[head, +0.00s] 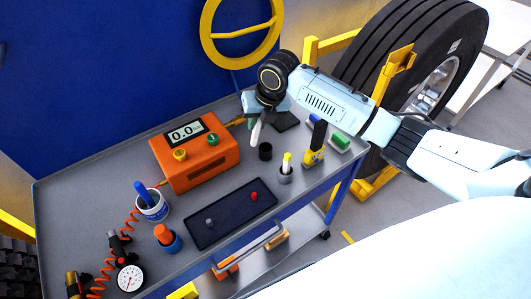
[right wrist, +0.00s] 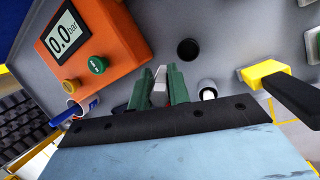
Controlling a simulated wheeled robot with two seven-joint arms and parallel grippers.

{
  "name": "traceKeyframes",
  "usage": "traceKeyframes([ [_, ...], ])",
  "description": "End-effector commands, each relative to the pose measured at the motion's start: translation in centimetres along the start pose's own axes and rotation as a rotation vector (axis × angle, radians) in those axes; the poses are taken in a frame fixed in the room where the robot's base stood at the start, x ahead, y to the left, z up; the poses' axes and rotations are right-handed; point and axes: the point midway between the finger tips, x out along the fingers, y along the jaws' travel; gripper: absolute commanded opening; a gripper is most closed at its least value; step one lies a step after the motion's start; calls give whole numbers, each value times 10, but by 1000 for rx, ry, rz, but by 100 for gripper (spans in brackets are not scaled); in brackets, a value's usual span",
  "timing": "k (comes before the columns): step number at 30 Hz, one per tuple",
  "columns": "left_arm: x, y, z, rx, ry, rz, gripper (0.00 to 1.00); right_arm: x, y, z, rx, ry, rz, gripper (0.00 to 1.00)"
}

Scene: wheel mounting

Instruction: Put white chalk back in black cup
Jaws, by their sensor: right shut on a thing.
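The white chalk (head: 256,132) is held tip down in my right gripper (head: 260,115), which is shut on it. In the right wrist view the chalk (right wrist: 160,76) shows between the two green fingers (right wrist: 158,88). The black cup (head: 265,151) stands upright on the grey cart top, a little right of and below the chalk in the head view. In the right wrist view the black cup (right wrist: 188,49) appears as a dark round opening, apart from the fingers. My left gripper is not in view.
An orange gauge box (head: 194,154) stands left of the gripper. A grey cup with a yellow-and-white stick (head: 286,172), a yellow tool (head: 315,150) and a green-topped block (head: 340,142) are to the right. A dark tray (head: 231,214) lies in front.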

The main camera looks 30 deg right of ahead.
Motion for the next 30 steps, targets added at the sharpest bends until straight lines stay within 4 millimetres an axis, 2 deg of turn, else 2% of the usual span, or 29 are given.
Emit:
traceKeyframes([
  [3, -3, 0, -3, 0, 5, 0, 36, -8, -12, 14, -167, 14, -75, 0],
  [8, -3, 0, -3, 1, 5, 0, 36, -10, -21, 21, -283, 19, -118, 0],
  [15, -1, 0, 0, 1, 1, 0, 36, 31, -30, 9, -299, 22, -122, 0],
  [23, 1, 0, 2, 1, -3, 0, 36, 53, -34, 4, -298, 18, -120, 0],
  [30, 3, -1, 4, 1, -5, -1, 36, 81, -40, -4, -297, 18, -120, 0],
])
